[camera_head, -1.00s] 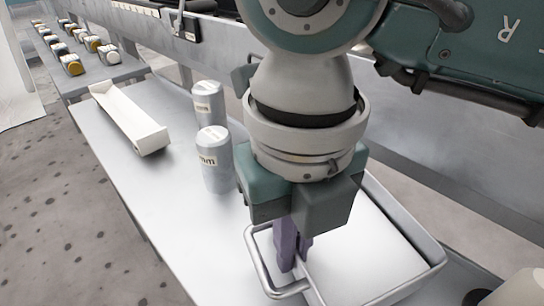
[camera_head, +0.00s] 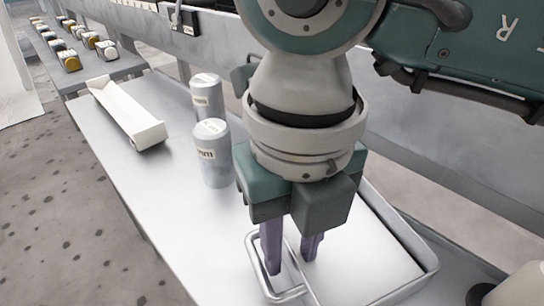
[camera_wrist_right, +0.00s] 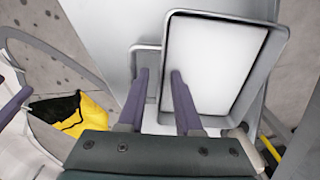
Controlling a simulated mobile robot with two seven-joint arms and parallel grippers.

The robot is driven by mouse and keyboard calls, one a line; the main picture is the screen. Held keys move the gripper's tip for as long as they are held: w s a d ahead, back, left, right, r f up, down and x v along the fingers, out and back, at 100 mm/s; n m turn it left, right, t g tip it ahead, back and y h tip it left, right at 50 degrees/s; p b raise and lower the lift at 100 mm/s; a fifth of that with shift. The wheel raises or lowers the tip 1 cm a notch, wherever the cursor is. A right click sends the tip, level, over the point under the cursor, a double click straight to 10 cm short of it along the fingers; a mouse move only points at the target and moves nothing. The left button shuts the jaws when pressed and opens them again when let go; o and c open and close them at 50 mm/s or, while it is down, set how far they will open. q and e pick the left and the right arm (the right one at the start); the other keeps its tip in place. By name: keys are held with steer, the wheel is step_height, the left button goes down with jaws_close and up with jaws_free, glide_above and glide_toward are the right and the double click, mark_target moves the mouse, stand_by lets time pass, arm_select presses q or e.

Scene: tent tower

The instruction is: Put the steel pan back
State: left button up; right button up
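The steel pan (camera_head: 408,232), a shallow rectangular tray with a pale floor, sits on the steel table with its wire loop handle (camera_head: 254,262) towards the left. It also shows in the right wrist view (camera_wrist_right: 262,80). My right gripper (camera_head: 291,255) is open, fingers pointing down. One finger is at the handle loop, the other over the pan's inner side, with the near wall between them. I see a gap and no firm grip. A purple finger-like piece at the left edge of the wrist view (camera_wrist_right: 14,105) may be my left gripper; its state is unclear.
Two grey labelled canisters (camera_head: 212,153) (camera_head: 208,97) stand left of the gripper. A lower bench (camera_head: 95,72) with several small coloured jars is at the back left.

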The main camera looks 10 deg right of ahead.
steer(key=shift+r, duration=0.25)
step_height(320, 180, up, 13)
steer(key=p, duration=0.3)
steer(key=shift+f+p, duration=0.15)
steer(key=shift+p, duration=0.2)
